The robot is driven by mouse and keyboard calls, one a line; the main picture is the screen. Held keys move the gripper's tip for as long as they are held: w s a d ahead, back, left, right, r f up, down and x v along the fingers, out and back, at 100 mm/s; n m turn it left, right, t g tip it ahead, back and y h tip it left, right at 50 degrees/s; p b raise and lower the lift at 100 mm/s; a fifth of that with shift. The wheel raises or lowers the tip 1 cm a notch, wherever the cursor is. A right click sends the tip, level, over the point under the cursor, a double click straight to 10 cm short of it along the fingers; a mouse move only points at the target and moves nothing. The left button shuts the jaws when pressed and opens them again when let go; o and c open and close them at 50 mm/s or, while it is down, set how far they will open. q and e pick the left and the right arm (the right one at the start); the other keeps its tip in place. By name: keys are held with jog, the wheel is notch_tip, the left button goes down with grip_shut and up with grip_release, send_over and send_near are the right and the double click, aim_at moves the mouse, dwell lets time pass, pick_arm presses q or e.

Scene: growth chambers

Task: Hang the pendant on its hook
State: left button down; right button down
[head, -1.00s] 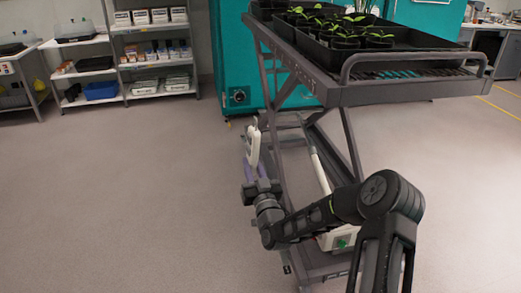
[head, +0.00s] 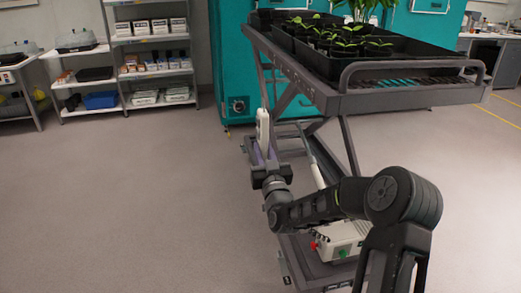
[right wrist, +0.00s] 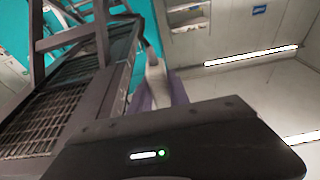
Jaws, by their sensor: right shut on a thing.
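The pendant (head: 263,128) is a white, elongated handset, held nearly upright beside the left side of the lift trolley (head: 335,96). My right gripper (head: 264,158) is shut on its lower part. In the right wrist view, the pale pendant (right wrist: 156,78) shows between the purple fingers (right wrist: 160,95), close to the trolley frame. I cannot make out the hook in either view. Whether the pendant touches the trolley frame is not clear. My left gripper is not in view.
The trolley's top bears black trays (head: 405,66) with seedlings. A white box with red and green buttons (head: 342,240) sits on its base. Teal chambers (head: 232,65) stand behind. Shelving (head: 150,60) is at the back left; the floor (head: 130,200) on the left is clear.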

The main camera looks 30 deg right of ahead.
jog(key=s+d+p, duration=0.2)
jog(key=d, duration=0.4)
jog(key=shift+s+d+f, duration=0.15)
jog(key=shift+d+f, duration=0.05)
jog(key=shift+d, duration=0.1)
jog(key=shift+s+d, duration=0.1)
jog(key=shift+d, duration=0.05)
dwell(0.5)
jog(key=shift+s+d+r, duration=0.1)
jog(key=shift+s+d, duration=0.3)
jog(key=shift+d, duration=0.45)
jog(key=shift+d+b, duration=0.15)
jog(key=shift+b, duration=0.15)
jog(key=shift+s+d+b, duration=0.35)
jog(key=shift+d+b, duration=0.05)
jog(key=shift+d, duration=0.5)
jog(key=shift+d, duration=0.1)
jog(key=shift+s+d+b, duration=0.25)
jog(key=shift+d+b, duration=0.2)
jog(key=shift+d, duration=0.15)
